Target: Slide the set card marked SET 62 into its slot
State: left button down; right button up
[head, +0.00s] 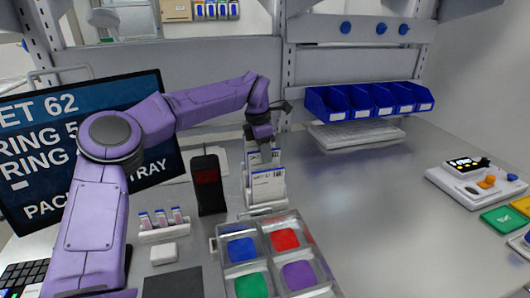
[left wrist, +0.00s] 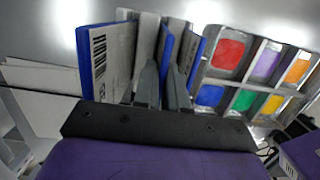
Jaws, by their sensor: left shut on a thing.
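White set cards with blue edges stand in a card rack (head: 262,212) at the middle of the bench in the head view. The front card (head: 268,187) carries printed text too small to read surely. My left gripper (head: 262,140) points down at the rear of the rack. In the left wrist view its fingers (left wrist: 163,88) are shut on a blue-edged card (left wrist: 166,52). Other cards stand on both sides of it, one with a barcode (left wrist: 98,62). I cannot tell whether the held card is clear of the rack. My right gripper is not in view.
A divided tray (head: 262,259) with coloured compartments stands in front of the rack. A black device (head: 208,184) and a vial holder (head: 163,229) are left of it. A screen (head: 30,150) reading "ET 62" stands behind my arm. Blue bins (head: 366,101) are at the back; the right-centre bench is clear.

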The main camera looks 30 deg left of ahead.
pick_arm(q)
jog(key=c, duration=0.5)
grip_release()
jog(key=shift+c, duration=0.2)
notch_tip(320, 180, up, 9)
jog(key=p, duration=0.9)
jog(key=shift+r, duration=0.1)
